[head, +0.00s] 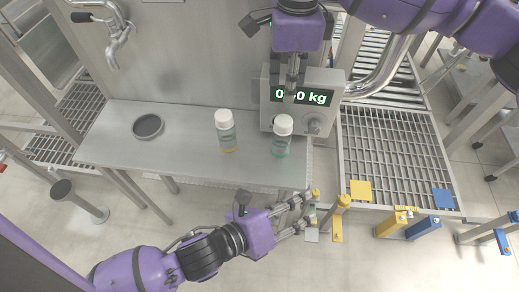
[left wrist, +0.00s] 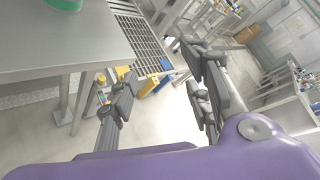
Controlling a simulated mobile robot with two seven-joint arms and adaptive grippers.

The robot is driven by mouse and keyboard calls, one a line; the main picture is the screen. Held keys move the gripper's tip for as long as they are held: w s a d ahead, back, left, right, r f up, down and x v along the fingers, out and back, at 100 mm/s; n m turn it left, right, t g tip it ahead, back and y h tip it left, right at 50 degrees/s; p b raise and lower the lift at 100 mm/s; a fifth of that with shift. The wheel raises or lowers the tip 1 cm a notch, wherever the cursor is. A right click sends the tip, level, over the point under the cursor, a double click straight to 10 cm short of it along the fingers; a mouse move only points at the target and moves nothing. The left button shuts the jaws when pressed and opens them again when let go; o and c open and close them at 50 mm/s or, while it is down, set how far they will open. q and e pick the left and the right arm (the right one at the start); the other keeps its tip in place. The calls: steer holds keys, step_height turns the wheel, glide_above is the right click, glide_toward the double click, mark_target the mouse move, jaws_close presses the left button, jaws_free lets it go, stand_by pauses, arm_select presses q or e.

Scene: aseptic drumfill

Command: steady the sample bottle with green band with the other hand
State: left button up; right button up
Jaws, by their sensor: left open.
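The sample bottle with green band (head: 281,140) stands upright on the steel bench, white cap up, at the bench's right end. Its green base (left wrist: 62,4) shows at the top edge of the left wrist view. My left gripper (head: 307,211) is open and empty, off the bench's front right corner, below and right of the bottle. Its spread fingers (left wrist: 157,68) also show in the left wrist view with nothing between them. My right gripper (head: 292,88) hangs from above in front of the display, just above the bottle and apart from it; its finger gap is unclear.
A second white-capped bottle with a yellow band (head: 228,138) stands to the left on the bench (head: 185,155). A dark round dish (head: 148,127) lies farther left. The weighing display unit (head: 327,86) stands behind the green-band bottle.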

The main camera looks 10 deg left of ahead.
arm_select(q)
steer(key=r+m, duration=0.1)
steer(key=m, duration=0.5)
steer(key=m+t, duration=0.1)
steer(key=m, duration=0.2)
glide_toward(274, 145)
steer(key=x, duration=0.5)
steer(key=shift+s+d, duration=0.15)
steer(key=shift+s, duration=0.1)
steer(key=shift+w, duration=0.35)
steer(key=x, duration=0.7)
steer(key=shift+w+f, duration=0.1)
steer(key=shift+w, duration=0.05)
steer(key=c, duration=0.8)
steer(key=shift+c, duration=0.7)
